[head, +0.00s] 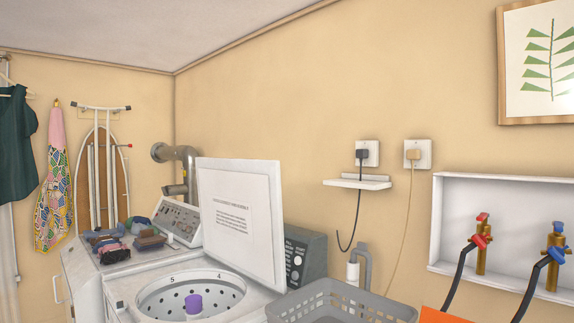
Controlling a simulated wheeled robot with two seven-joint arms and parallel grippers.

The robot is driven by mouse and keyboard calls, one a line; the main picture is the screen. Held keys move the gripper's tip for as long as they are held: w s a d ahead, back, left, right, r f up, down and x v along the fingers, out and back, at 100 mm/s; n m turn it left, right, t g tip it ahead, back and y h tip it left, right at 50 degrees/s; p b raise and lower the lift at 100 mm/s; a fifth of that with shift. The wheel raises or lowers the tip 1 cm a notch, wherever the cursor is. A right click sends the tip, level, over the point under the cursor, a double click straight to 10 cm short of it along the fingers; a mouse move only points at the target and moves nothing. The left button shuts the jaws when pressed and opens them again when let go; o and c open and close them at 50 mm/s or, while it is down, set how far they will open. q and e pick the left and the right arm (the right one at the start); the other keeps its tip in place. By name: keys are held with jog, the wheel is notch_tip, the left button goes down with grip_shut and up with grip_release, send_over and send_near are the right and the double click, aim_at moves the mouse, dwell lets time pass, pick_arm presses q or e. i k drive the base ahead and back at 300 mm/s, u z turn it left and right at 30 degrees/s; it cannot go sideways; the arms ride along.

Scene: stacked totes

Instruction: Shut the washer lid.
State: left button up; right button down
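The white washer (125,287) stands at the lower middle of the head view. Its lid (240,215) is open and stands upright, leaning a little back, with a printed label on its inner face. The round drum opening shows below it, with a purple agitator top (194,303) in the middle. The washer's dark control panel (304,258) is partly hidden behind the lid. Neither of my grippers is in view.
A grey basket (340,300) stands right of the drum opening. Folded clothes (108,245) lie on the machine to the left. A small shelf (357,182), outlets and a recessed box with red and blue taps (480,243) are on the wall. The space above the drum looks clear.

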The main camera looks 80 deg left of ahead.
aim_at(240, 200)
jog(key=u, duration=2.8)
